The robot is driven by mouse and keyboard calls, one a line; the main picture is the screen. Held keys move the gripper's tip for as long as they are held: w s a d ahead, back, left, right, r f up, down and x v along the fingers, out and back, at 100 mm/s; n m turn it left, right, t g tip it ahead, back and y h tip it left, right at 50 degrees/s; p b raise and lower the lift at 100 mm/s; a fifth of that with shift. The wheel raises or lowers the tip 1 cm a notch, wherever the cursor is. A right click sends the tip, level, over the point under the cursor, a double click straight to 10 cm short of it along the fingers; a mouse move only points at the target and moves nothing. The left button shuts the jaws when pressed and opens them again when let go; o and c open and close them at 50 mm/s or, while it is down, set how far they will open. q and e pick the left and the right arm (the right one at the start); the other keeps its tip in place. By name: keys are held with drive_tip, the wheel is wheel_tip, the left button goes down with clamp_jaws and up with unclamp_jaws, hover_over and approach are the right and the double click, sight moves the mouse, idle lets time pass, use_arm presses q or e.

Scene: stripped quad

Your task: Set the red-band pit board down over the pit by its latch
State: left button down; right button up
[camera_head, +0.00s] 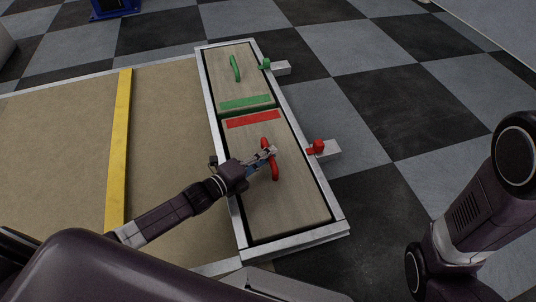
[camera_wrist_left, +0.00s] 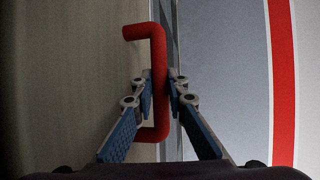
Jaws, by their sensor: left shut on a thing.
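The red-band pit board (camera_head: 290,195) is a wooden panel with a red stripe across its far end and a red bar handle (camera_head: 274,170). It lies within the near part of the metal frame, with a thin dark gap along its edges; whether it is fully seated cannot be told. The red latch (camera_head: 318,147) sits on a grey block at the frame's right side, apart from the board. My left gripper (camera_head: 270,156) is shut on the handle; the left wrist view shows both fingers around the red handle (camera_wrist_left: 158,75). My right gripper is out of view.
A green-band board (camera_head: 238,75) with a green handle fills the far part of the frame (camera_head: 337,232). Its green latch (camera_head: 266,64) is on the right side. A yellow strip (camera_head: 118,150) crosses the tan platform at left.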

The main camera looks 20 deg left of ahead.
use_arm(q)
drive_tip(key=shift+w+r, duration=0.1)
drive_tip(key=shift+r, duration=0.2)
drive_tip(key=c, duration=2.3)
unclamp_jaws()
drive_tip(key=shift+f, duration=0.35)
drive_tip(key=o, duration=0.4)
drive_tip(key=shift+c, duration=0.2)
drive_tip(key=shift+r, duration=0.1)
drive_tip(key=shift+s+a+r, duration=0.1)
drive_tip(key=shift+s, duration=0.2)
drive_tip(key=p+v, duration=0.6)
drive_tip(key=v, duration=0.4)
drive_tip(key=shift+r, duration=0.15)
drive_tip(key=shift+p+v, duration=0.5)
drive_tip(key=shift+v, duration=0.3)
